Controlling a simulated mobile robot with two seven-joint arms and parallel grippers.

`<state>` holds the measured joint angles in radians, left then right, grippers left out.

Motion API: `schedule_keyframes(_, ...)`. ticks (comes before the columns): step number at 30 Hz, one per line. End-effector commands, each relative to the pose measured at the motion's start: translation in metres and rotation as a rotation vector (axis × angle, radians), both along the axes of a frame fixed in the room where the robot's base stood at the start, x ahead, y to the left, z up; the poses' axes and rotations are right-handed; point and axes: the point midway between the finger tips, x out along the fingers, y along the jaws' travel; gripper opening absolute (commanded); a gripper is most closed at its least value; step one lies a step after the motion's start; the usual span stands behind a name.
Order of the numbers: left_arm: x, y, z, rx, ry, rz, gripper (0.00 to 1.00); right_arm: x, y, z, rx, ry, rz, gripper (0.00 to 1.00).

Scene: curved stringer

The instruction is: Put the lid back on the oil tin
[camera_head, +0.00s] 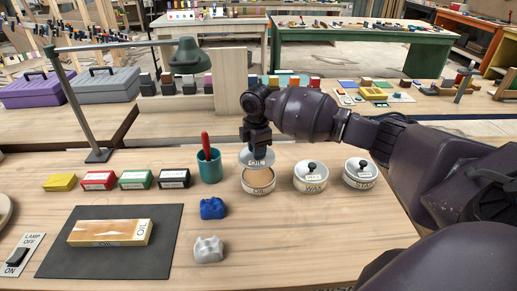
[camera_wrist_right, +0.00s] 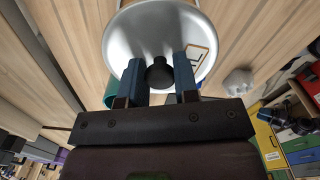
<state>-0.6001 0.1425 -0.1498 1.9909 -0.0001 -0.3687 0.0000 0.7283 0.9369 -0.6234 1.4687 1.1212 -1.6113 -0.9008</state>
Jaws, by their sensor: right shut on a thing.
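The oil tin (camera_head: 258,182) is a round white tin on the bench, open at the top, with a tan inside showing. My right gripper (camera_head: 258,150) is directly over it, shut on the black knob of the lid. The lid (camera_head: 248,157) is held above the back part of the tin, and a gap shows between them at the front. In the right wrist view the pale round lid (camera_wrist_right: 158,30) fills the top middle, with its knob (camera_wrist_right: 160,73) between the two blue fingers. My left gripper is not in view.
Two lidded tins (camera_head: 310,177) (camera_head: 360,174) stand to the right. A teal cup (camera_head: 209,169) with a red-handled tool stands close on the left. Blue (camera_head: 212,208) and grey (camera_head: 208,249) lumps lie in front.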

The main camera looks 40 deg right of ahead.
Motion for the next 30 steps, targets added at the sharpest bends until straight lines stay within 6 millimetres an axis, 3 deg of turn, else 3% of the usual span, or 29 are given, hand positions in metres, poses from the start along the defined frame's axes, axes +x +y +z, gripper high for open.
schedule_keyframes(11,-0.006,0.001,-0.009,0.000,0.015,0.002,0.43,0.001,-0.007,-0.010,0.001,0.006,0.045,0.05)
schedule_keyframes(26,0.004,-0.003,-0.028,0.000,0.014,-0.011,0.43,0.000,-0.006,-0.049,0.001,0.010,0.045,0.05)
schedule_keyframes(30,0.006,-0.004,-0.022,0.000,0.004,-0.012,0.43,0.001,-0.006,-0.056,0.001,0.006,0.044,0.05)
